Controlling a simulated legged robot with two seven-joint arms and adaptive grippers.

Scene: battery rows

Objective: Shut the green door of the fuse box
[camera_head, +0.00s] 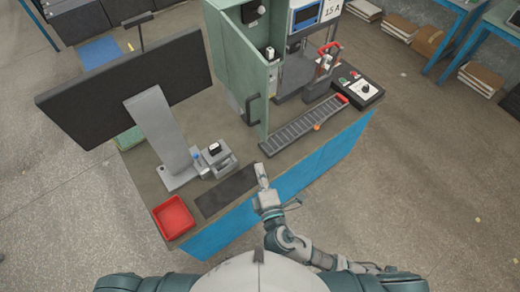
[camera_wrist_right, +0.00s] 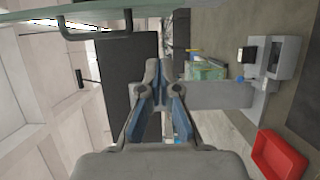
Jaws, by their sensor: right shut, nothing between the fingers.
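The fuse box (camera_head: 227,18) is a pale green cabinet at the back of the workbench in the head view. Its green door (camera_head: 252,75) stands open, swung out toward me. A dark bar handle (camera_head: 250,110) sits on the door's lower part. In the right wrist view the handle (camera_wrist_right: 97,34) crosses the upper left. My right gripper (camera_head: 262,170) is above the bench's front edge, nearer to me than the door and apart from it. In the wrist view its fingers (camera_wrist_right: 158,68) are together and empty. My left gripper is out of view.
A monitor (camera_head: 130,80) on a grey stand fills the bench's left. A red tray (camera_head: 174,216), a dark mat (camera_head: 227,190) and a small grey device (camera_head: 214,158) lie in front. A slotted strip (camera_head: 303,126) and a control box (camera_head: 360,90) are right of the door.

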